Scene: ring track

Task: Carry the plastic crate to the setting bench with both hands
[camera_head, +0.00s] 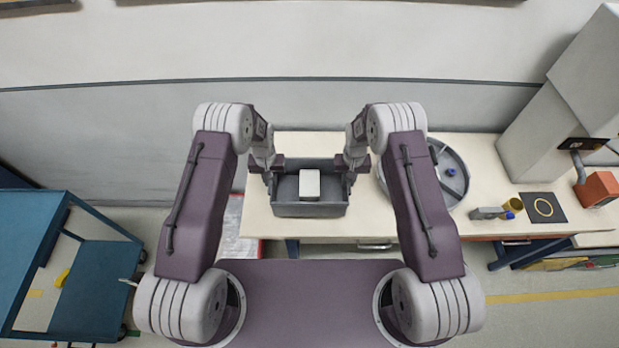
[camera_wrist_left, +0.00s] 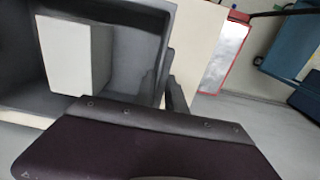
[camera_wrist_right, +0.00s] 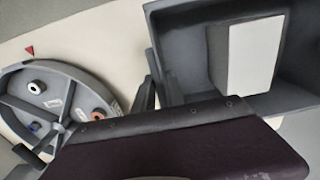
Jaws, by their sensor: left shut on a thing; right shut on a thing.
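A dark grey plastic crate (camera_head: 310,209) is at the left part of the pale bench (camera_head: 410,231), with a white block (camera_head: 310,184) inside it. I cannot tell whether the crate rests on the bench or is held just above it. My left gripper (camera_head: 273,166) is shut on the crate's left side. My right gripper (camera_head: 348,166) is shut on its right side. The crate (camera_wrist_left: 130,55) and the block (camera_wrist_left: 75,55) show in the left wrist view. The crate (camera_wrist_right: 190,75) and block (camera_wrist_right: 248,55) also show in the right wrist view. The fingertips are largely hidden.
A round grey tray (camera_head: 459,185) with compartments stands right of the crate. A blue cart (camera_head: 95,285) stands at left. A wall is behind the bench.

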